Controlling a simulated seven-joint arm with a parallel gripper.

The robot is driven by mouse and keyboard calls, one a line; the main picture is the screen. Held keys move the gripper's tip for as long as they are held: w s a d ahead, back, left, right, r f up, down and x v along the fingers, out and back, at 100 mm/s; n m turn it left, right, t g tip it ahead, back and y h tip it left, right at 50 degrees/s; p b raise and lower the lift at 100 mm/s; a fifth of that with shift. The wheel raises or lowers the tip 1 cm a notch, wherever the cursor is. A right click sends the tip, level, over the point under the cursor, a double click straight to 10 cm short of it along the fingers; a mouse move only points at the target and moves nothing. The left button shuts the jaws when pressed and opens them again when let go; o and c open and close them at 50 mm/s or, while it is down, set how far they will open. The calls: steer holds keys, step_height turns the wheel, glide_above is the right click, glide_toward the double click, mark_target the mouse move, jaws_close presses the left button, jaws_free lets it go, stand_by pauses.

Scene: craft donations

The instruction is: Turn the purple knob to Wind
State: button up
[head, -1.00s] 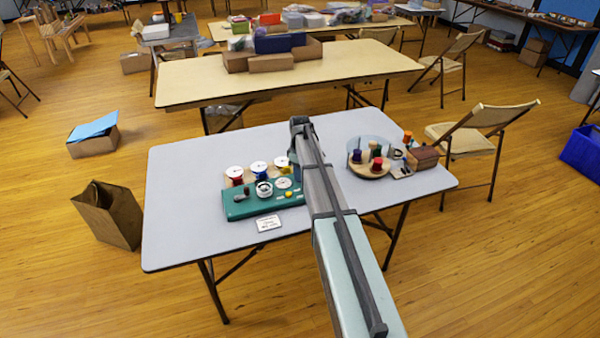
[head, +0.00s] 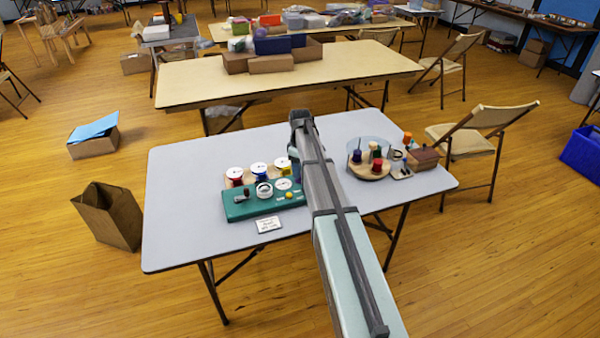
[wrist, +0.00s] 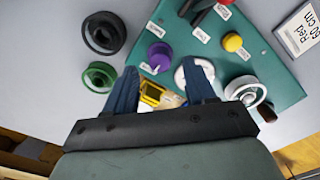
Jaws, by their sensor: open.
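The purple knob (wrist: 159,56) sits on the teal panel (wrist: 215,75) in the wrist view, with small white labels around it. The label text near it is too small to read surely. My gripper (wrist: 163,82) has its two blue fingers spread apart and nothing held between them. The knob shows just beyond the fingertips, between their lines. I cannot tell the gap in depth. In the head view the teal panel (head: 238,212) stands on the grey table, with my gripper (head: 294,168) partly hidden at its back right. I cannot pick out the purple knob there.
A yellow knob (wrist: 233,42) and a white-rimmed spool (wrist: 247,92) are nearby on the wrist view's right. Black (wrist: 103,33) and green (wrist: 98,77) round pieces lie at left. A card (head: 268,223) lies in front of the panel. The grey table's (head: 180,215) left side is clear.

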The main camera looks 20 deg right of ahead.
step_height(320, 180, up, 11)
stand_by(0.4)
stand_by(0.4)
steer(key=s+a+f+m, duration=0.25)
steer(key=s+f, duration=0.25)
steer(key=s, duration=0.5)
steer(key=s+a+f+m, duration=0.1)
steer(key=s+a+f, duration=0.3)
steer(key=s, duration=0.5)
steer(key=s+a+f+m+g, duration=0.2)
steer(key=s+a+f, duration=0.1)
steer(key=s+f, duration=0.95)
steer(key=s+a+f+m+g, duration=0.2)
steer(key=s+f, duration=0.7)
steer(key=f, duration=0.6)
steer(key=s+a+f+g, duration=0.1)
steer(key=s+f, duration=0.4)
steer(key=s, duration=0.4)
steer(key=s+a+f+m+g, duration=0.1)
steer(key=s+f, duration=0.5)
steer(key=s, duration=0.4)
steer(key=shift+a+g, duration=0.3)
steer(key=shift+g, duration=0.1)
